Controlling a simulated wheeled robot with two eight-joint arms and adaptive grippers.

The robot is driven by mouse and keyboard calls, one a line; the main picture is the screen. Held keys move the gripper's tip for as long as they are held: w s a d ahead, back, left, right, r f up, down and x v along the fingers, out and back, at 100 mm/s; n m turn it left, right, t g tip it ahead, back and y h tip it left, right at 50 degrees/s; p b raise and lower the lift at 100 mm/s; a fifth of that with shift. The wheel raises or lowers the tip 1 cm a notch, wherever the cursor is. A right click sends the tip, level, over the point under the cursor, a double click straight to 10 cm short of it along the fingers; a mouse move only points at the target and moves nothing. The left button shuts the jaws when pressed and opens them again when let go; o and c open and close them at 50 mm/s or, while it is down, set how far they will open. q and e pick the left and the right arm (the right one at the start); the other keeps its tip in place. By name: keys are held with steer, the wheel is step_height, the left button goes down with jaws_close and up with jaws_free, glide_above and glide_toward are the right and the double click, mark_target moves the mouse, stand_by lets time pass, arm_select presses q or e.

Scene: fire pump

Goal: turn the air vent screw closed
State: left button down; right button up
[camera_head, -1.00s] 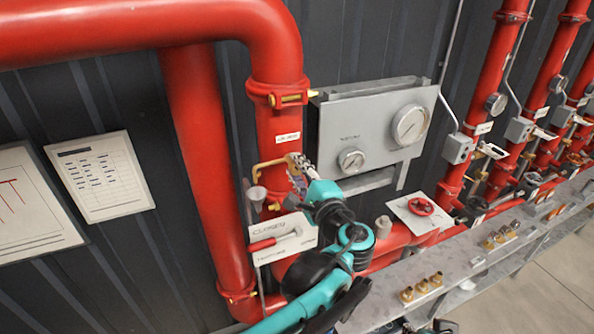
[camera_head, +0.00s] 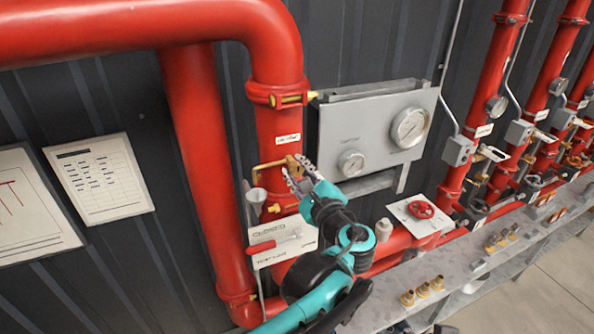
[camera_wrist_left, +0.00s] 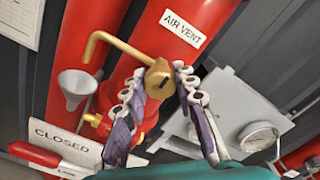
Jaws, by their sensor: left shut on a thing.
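The brass air vent has a bent spout pipe (camera_head: 268,166) on the red riser, below a small white label. In the left wrist view its brass screw head (camera_wrist_left: 159,80) sits between the fingertips of my left gripper (camera_wrist_left: 160,77), under the "AIR VENT" label (camera_wrist_left: 184,29). The left gripper (camera_head: 299,172) is shut on the screw head, one finger on each side; the fingers hide part of its sides. My right gripper is in neither view.
A grey funnel (camera_wrist_left: 76,87) stands left of the vent, and a "CLOSED" sign with a red lever (camera_head: 263,245) is below. The grey gauge panel (camera_head: 337,130) is close on the right. A red handwheel (camera_head: 421,209) is further right.

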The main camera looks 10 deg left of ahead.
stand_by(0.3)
arm_select(q)
steer(key=c, duration=1.2)
jaws_free()
steer(key=v, duration=1.2)
steer(key=shift+f, duration=0.1)
